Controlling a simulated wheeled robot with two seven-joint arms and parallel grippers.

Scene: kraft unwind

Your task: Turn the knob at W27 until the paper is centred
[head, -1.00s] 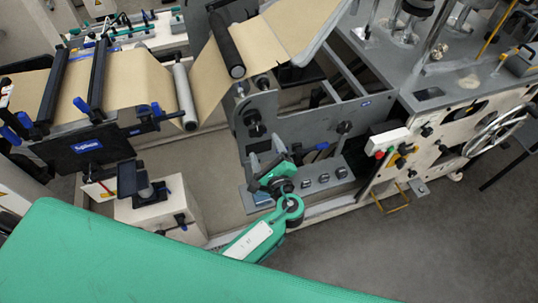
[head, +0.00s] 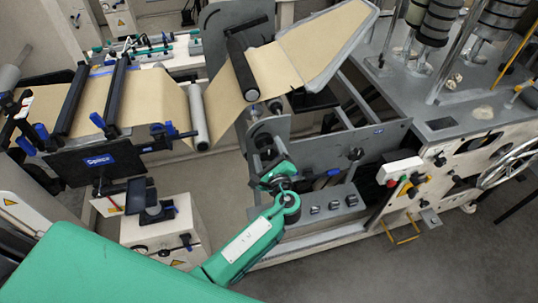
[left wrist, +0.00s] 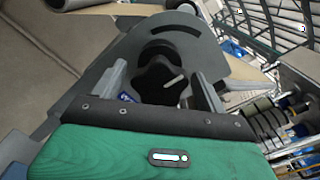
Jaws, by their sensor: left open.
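A dark lobed knob (left wrist: 160,84) with a pale pointer mark sits on a grey side plate in the left wrist view. In the head view the knob (head: 262,141) is partly hidden by my gripper. My left gripper (head: 268,156) is open, its fingertips at the knob. In the left wrist view its fingers (left wrist: 163,85) stand on either side of the knob with gaps; I cannot tell whether they touch it. The brown paper (head: 270,68) runs over black rollers above the plate. No W27 label is readable. My right gripper is not in view.
A shelf with several small dark knobs (head: 333,207) lies right of my gripper. A white cabinet (head: 160,235) stands left of my arm. Grey floor is clear at lower right.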

